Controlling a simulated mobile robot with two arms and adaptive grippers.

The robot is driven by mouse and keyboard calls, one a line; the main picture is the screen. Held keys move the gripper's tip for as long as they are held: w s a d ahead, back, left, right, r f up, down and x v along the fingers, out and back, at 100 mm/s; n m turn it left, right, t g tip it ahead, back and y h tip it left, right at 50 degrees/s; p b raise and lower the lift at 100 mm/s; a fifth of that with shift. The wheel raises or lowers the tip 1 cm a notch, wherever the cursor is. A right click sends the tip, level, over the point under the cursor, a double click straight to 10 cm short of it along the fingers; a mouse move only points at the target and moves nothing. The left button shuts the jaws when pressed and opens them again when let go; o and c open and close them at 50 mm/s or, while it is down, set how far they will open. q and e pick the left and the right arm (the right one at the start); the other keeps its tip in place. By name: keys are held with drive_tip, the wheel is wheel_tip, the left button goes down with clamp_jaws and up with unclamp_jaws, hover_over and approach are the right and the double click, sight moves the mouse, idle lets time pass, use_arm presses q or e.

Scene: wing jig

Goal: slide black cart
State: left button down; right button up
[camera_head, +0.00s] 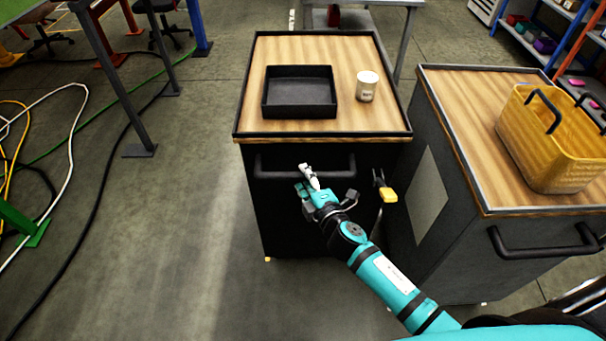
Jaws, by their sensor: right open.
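A black cart (330,218) with a wooden top stands in the middle of the head view. Its black handle bar (335,172) runs across the near side below the top. My right gripper (306,177) is open at the left part of this handle. Its fingers overlap the bar in the picture; I cannot tell whether they touch it. My left gripper is not in view.
A second dark cart (440,240) with a yellow basket (556,150) stands close on the right. Cables (92,205) lie on the floor at left. Floor (190,220) left of the cart is clear.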

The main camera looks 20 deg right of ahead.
drive_tip(key=shift+x, duration=0.95)
drive_tip(key=shift+c, duration=0.2)
clamp_jaws()
